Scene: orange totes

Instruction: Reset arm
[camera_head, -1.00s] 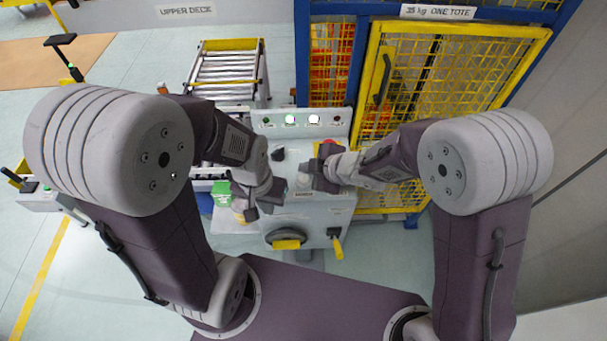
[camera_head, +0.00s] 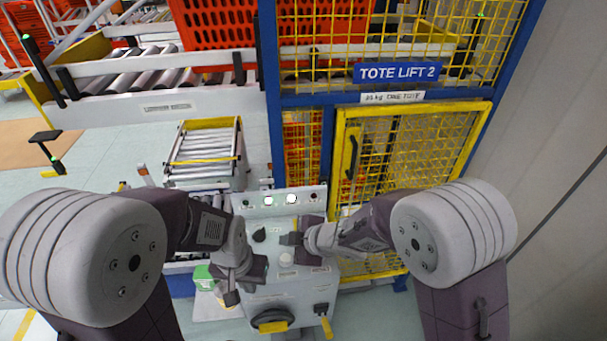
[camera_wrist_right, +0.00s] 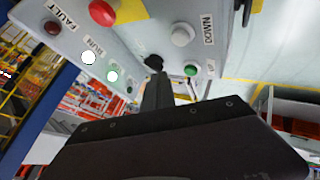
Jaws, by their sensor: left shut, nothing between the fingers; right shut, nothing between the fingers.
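My left gripper (camera_head: 243,290) is the lower one in the head view, at the left front of the grey control console (camera_head: 275,300). It is shut, with nothing seen in it. My right gripper (camera_head: 290,248) is shut and empty over the console's sloping panel, right of the dark knob. In the right wrist view its closed fingers (camera_wrist_right: 157,92) point at the panel, near a black knob and a green button. Whether the fingertips touch the panel cannot be told.
The panel carries a red button (camera_wrist_right: 102,12), a white button (camera_wrist_right: 182,34) by the DOWN label and a green button (camera_wrist_right: 191,70). A yellow mesh door (camera_head: 405,180) stands behind at right. A roller conveyor (camera_head: 204,155) lies at left. An orange tote (camera_head: 215,28) is on the upper deck.

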